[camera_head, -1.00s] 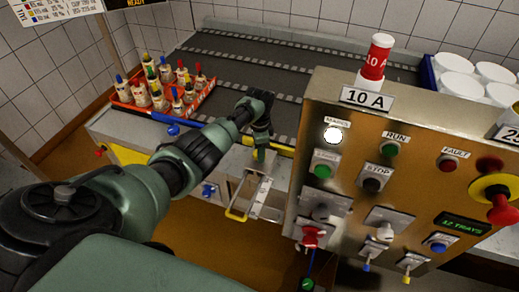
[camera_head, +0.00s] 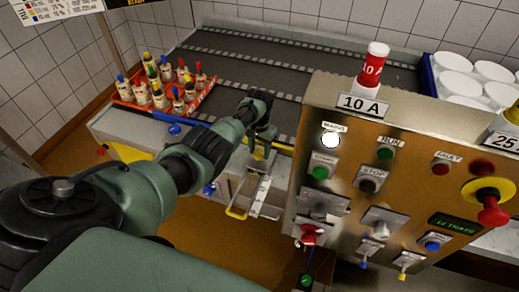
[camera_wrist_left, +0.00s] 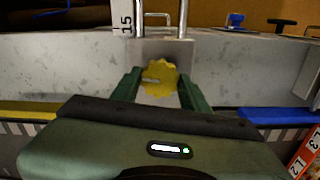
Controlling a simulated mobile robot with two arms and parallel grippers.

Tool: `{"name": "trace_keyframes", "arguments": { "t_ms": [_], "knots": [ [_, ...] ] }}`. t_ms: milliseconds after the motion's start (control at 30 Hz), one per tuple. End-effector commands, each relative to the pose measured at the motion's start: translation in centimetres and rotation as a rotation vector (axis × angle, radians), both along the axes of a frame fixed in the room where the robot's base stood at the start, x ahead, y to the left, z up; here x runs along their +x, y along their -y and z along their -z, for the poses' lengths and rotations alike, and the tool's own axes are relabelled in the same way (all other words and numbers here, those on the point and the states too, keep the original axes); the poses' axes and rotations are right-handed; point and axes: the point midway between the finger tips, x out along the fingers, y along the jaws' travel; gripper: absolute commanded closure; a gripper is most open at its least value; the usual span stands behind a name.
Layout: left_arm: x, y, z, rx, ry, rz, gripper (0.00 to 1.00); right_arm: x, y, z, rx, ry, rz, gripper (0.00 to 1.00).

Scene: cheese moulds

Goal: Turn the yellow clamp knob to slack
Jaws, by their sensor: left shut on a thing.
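The yellow clamp knob (camera_wrist_left: 159,78), round with a scalloped rim, sits on the grey metal front of the conveyor in the left wrist view. A pale mark shows on the left part of its face. My left gripper (camera_wrist_left: 159,90) is shut on it, with one green finger at each side. My right gripper is in neither view.
A metal bracket with a yellow grip (camera_head: 236,212) stands out just below the knob. The control panel (camera_head: 405,180) is close on the right. A red tray (camera_head: 201,97) of bottles stands at the left. A blue knob (camera_wrist_left: 235,20) shows in the wrist view.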

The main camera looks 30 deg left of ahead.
Motion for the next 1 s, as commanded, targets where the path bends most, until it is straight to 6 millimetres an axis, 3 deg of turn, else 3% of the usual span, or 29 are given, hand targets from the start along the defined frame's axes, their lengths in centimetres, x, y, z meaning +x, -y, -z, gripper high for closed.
{"name": "trace_keyframes", "arguments": {
  "t_ms": [333,867,900,967,1000],
  "knots": [
    [0.04,0.01,-0.08,0.001,0.001,-0.136,0.96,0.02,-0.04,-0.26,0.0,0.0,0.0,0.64],
    [0.04,0.0,-0.05,0.0,0.001,-0.16,0.96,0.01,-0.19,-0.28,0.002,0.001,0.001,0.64],
    [0.04,0.0,-0.05,0.0,0.001,-0.16,0.5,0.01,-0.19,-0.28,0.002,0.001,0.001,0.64],
    [0.05,-0.01,-0.05,0.0,0.001,-0.16,0.34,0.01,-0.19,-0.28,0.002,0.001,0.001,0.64],
    [0.04,-0.01,-0.05,0.0,0.001,-0.16,0.34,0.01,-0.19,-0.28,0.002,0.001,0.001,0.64]
  ]
}}
